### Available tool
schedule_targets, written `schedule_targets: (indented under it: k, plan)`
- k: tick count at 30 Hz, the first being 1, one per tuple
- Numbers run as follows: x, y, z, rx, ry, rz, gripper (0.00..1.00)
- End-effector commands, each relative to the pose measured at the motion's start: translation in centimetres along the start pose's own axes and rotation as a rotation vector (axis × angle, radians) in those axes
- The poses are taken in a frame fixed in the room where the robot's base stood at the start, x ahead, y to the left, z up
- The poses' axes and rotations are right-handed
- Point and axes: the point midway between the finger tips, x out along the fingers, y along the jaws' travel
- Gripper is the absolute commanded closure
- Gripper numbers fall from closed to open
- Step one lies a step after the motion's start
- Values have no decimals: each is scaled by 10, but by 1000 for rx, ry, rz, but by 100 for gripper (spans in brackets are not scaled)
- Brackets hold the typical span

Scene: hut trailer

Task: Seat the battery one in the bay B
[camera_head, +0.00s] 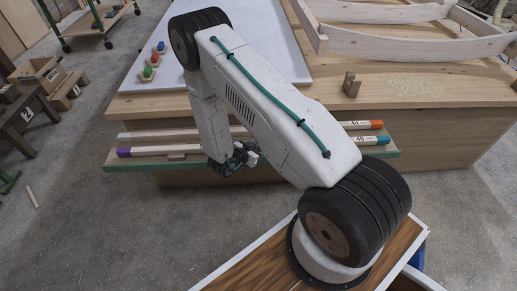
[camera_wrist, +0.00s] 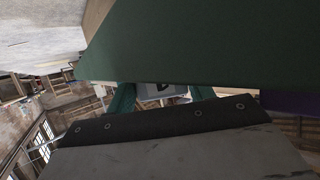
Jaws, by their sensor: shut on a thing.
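My gripper (camera_wrist: 162,92) has two teal fingers shut on a pale grey piece (camera_wrist: 160,90) with a dark mark, partly hidden by the dark wrist edge. I cannot tell whether this is battery one. In the head view my gripper (camera_head: 236,160) is by the front of the green-edged shelf, partly hidden by my arm. A broad green surface (camera_wrist: 210,40) lies very close past the fingers in the wrist view. I cannot make out bay B in either view.
The green shelf (camera_head: 130,163) carries long wooden bars with purple, orange and teal ends. A wooden bench (camera_head: 440,125) stands behind it, with a small wooden block (camera_head: 351,84). The floor at lower left is mostly clear.

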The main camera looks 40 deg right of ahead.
Motion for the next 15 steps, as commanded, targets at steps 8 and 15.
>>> schedule_targets:
  k: [8,15]
  plan:
    - [1,0,2,0,0,0,26]
    - [1,0,2,0,0,0,26]
